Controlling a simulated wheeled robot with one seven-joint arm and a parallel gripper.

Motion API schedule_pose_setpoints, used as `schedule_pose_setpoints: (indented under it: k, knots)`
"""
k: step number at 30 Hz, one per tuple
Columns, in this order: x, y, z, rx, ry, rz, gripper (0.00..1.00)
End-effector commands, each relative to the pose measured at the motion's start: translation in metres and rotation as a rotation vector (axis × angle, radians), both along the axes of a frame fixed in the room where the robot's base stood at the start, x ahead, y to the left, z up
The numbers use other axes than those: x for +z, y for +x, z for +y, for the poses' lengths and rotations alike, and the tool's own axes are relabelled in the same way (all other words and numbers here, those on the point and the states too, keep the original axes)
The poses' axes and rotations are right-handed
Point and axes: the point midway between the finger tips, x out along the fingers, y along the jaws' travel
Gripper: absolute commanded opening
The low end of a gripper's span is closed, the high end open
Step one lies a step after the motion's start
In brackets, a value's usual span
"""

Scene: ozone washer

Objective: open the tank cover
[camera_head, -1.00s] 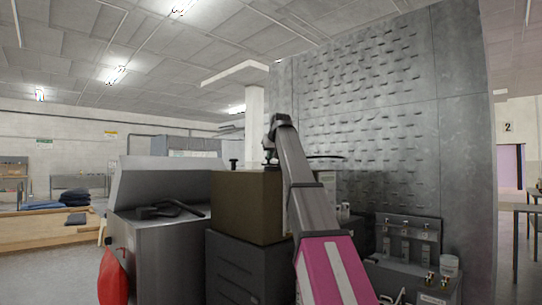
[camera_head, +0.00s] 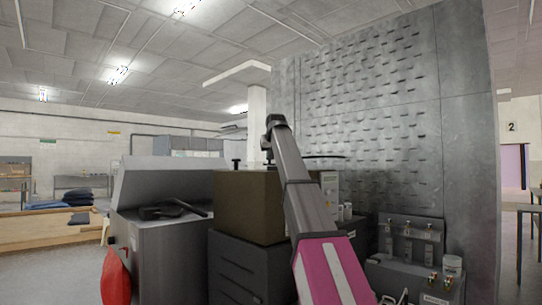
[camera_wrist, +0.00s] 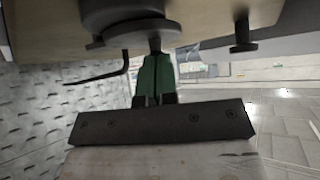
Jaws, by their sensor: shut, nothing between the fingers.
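A brown-fronted tank box (camera_head: 248,206) stands on a dark cabinet in the middle of the head view. A small black knob (camera_head: 236,163) stands on its top at the left. In the wrist view, its pale top (camera_wrist: 205,20) appears upside down, with a round dark lid-like part (camera_wrist: 130,22), a knob (camera_wrist: 243,36) and a bent black rod (camera_wrist: 103,73). I cannot tell which part is the tank cover. My gripper (camera_wrist: 154,62) has green fingers, shut and empty. Their tips overlap the round part's lower edge in the wrist view; contact is unclear. The arm hides part of the box.
A grey machine (camera_head: 160,245) with a raised lid stands left of the box, with a red bag (camera_head: 116,277) hanging at its front. A tall grey panel (camera_head: 375,125) rises behind. A small unit with bottles (camera_head: 410,250) stands on the right. Open floor lies far left.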

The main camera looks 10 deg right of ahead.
Motion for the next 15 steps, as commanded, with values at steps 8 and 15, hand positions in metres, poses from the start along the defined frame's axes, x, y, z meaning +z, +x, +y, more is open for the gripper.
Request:
schedule_pose_setpoints:
  k: [8,15]
  knots:
    - [0.0,0.009,0.006,-0.191,-0.002,0.0,0.0]
    - [0.0,0.02,0.009,-0.356,-0.001,0.001,0.0]
